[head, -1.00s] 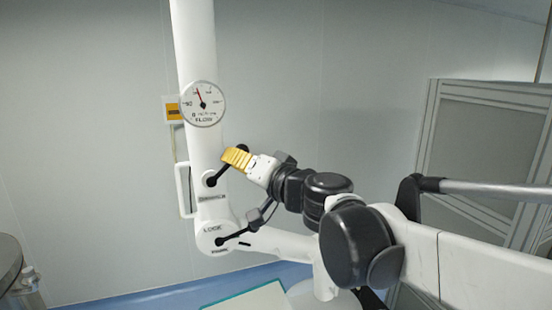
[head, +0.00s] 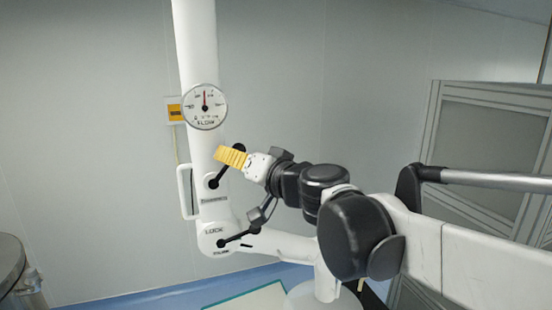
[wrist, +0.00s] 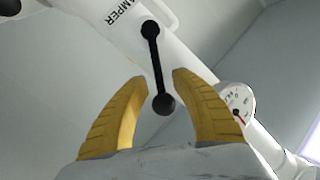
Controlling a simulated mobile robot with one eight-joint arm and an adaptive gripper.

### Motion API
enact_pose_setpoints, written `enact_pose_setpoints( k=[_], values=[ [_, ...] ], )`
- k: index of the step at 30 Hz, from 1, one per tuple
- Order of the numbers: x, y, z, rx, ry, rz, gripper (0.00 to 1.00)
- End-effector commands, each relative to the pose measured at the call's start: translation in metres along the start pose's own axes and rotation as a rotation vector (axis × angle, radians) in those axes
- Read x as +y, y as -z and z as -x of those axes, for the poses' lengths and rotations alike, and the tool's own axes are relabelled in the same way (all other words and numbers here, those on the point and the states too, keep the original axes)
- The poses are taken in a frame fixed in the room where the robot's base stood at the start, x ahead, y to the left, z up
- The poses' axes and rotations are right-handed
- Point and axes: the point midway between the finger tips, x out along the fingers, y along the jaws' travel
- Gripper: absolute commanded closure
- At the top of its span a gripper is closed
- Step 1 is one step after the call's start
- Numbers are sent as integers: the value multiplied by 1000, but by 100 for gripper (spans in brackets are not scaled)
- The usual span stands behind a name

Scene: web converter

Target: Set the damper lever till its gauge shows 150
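The damper lever (head: 223,175) is a black bar on the white column, slanting up and right from its pivot, its upper end partly behind my gripper. In the wrist view the lever (wrist: 156,62) ends in a round black knob between the yellow fingers. My gripper (head: 221,153) is open around the knob, with a visible gap on each side; its fingers show in the wrist view (wrist: 159,76). The round white FLOW gauge (head: 204,118) sits above the lever, its red needle pointing about straight up; the numbers are too small to read. Its edge shows in the wrist view (wrist: 232,97).
A second black lever (head: 238,239), by the word LOCK, is below on the column. A white handle (head: 185,190) is left of the damper lever. A yellow-marked plate (head: 174,111) is beside the gauge. A framed panel (head: 490,150) stands at right.

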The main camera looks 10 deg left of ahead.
Motion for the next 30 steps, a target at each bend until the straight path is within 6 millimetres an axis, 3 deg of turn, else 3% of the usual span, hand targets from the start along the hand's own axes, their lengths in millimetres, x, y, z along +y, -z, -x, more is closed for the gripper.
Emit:
enact_pose_setpoints(
  k=[7, 15, 21, 30],
  values=[
    [0, 0, 19, 0, 0, -1, 69],
    [1, 0, 79, 1, -2, -1, 69],
    [1, 1, 111, 2, -2, 0, 69],
    [0, 0, 121, 0, 0, 0, 69]
  ],
)
